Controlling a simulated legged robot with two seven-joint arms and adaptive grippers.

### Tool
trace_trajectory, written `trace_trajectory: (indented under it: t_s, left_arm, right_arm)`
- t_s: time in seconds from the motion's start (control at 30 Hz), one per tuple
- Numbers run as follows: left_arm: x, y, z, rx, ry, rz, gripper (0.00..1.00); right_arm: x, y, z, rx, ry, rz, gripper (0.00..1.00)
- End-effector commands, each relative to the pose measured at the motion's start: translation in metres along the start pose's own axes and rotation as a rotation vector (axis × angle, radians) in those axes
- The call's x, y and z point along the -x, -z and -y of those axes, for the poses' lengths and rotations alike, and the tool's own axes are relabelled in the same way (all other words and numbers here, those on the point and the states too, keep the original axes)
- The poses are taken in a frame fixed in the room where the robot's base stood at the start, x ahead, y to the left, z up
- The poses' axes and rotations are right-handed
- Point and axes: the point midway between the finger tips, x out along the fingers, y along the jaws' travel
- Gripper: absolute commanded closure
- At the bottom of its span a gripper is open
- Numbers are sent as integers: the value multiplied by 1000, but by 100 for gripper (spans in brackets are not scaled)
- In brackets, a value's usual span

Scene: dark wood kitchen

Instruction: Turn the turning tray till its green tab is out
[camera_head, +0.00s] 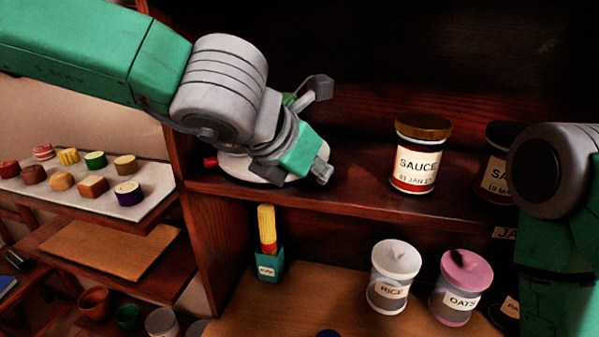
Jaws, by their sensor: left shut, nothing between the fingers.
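The turning tray (234,168) is a pale round disc on the upper shelf, at its left end. A small red tab (210,162) sticks out at its left edge. My left arm and gripper (322,172) cover much of the tray. The left gripper is shut and empty, with its fingertips low at the tray's right side; I cannot tell whether they touch it. I cannot make out a green tab on the tray; the green near it looks like part of my arm. My right arm comes in at the right edge, and its gripper is out of view.
A sauce jar (416,156) stands right of the tray, with a second jar (497,170) partly behind my right arm. Below are rice (394,277) and oats (460,289) jars and a small teal box (268,264). A sweets tray (150,190) is left of the upright panel.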

Motion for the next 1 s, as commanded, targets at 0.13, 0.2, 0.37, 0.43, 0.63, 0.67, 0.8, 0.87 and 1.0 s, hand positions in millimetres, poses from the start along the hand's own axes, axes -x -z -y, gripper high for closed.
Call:
trace_trajectory:
  t_s: [0.13, 0.2, 0.37, 0.43, 0.63, 0.67, 0.8, 0.87, 1.0]
  left_arm:
    - [-3, -2, -1, 1, 0, 0, 100]
    - [-3, -2, -2, 1, 0, 0, 100]
    - [-3, -2, -2, 1, 0, 0, 100]
    - [-3, -3, 0, 1, -1, -1, 100]
    - [-5, -4, 1, 11, -13, -1, 100]
    - [-6, -4, 1, 14, -18, -1, 100]
    - [-8, -7, 2, 34, -37, 0, 100]
    - [-9, -8, 2, 45, -47, 0, 100]
    - [-14, -12, 4, 80, -84, 0, 100]
  right_arm:
    - [1, 0, 0, 0, 0, 0, 60]
    - [1, 0, 0, 0, 0, 0, 60]
    - [1, 0, 0, 0, 0, 0, 60]
    - [1, 0, 0, 0, 0, 0, 60]
    - [-1, 0, 0, 0, 0, 0, 60]
    - [-1, 0, 0, 0, 0, 0, 60]
    - [-2, 0, 0, 0, 0, 0, 60]
    - [-3, 0, 0, 0, 0, 0, 60]
    - [-6, 0, 0, 0, 0, 0, 60]
